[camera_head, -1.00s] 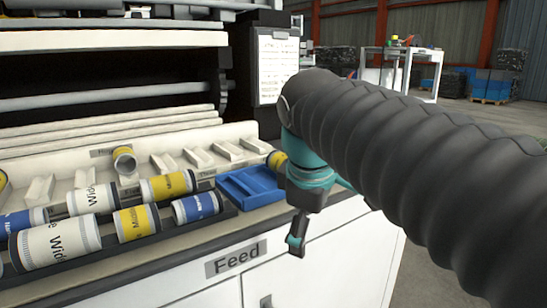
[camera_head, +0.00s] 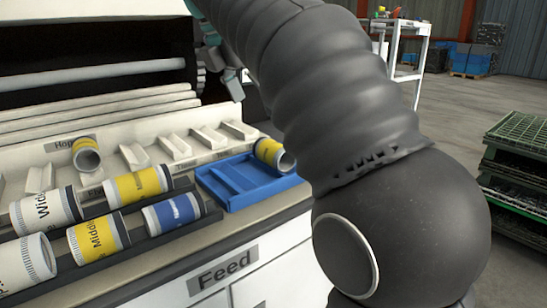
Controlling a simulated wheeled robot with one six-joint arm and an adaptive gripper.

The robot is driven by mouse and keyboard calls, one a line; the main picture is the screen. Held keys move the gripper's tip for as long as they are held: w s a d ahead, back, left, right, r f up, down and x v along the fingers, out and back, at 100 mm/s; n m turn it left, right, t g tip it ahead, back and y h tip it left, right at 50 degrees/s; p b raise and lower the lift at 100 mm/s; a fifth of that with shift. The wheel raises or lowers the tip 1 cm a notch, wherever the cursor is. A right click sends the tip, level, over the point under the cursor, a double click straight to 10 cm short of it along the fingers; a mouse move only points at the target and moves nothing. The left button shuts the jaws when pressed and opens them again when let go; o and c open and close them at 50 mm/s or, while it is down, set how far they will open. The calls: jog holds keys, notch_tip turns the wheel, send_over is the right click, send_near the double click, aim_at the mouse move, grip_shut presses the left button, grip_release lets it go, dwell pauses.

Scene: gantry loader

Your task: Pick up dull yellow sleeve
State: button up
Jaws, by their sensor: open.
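Several sleeves with yellow bands are in view, and I cannot tell which one is the dull yellow sleeve. One (camera_head: 270,151) leans at the right end of the rack, at the blue tray's back corner. Another (camera_head: 86,154) sits tilted at the back left. Two more, an upper one (camera_head: 138,186) and a lower one (camera_head: 97,238) with printed lettering, lie on the dark feed racks. My gripper (camera_head: 233,85) is raised above and behind the blue tray, near the machine opening. It is open, partly hidden by my arm, and apart from every sleeve.
A blue tray (camera_head: 232,198) with a divider sits on the counter. A blue-banded sleeve (camera_head: 174,212) and white sleeves (camera_head: 45,211) lie on the racks. Empty white holders (camera_head: 175,147) line the back. Green crates (camera_head: 515,160) stand at right, with open floor beyond.

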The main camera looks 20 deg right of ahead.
aim_at(273, 143)
jog(key=b+x, duration=0.1)
jog(key=x, duration=0.4)
jog(key=shift+f, duration=0.15)
jog(key=shift+d+b+x, duration=0.1)
jog(key=shift+b+x, duration=0.45)
jog(key=shift+x, duration=0.8)
jog(key=shift+d+b+x, duration=0.15)
jog(key=shift+b+x, duration=0.4)
jog(key=shift+x, duration=0.85)
jog(key=shift+w, duration=0.15)
jog(key=shift+c, duration=0.3)
jog(key=c, duration=1.2)
jog(key=shift+r, duration=0.25)
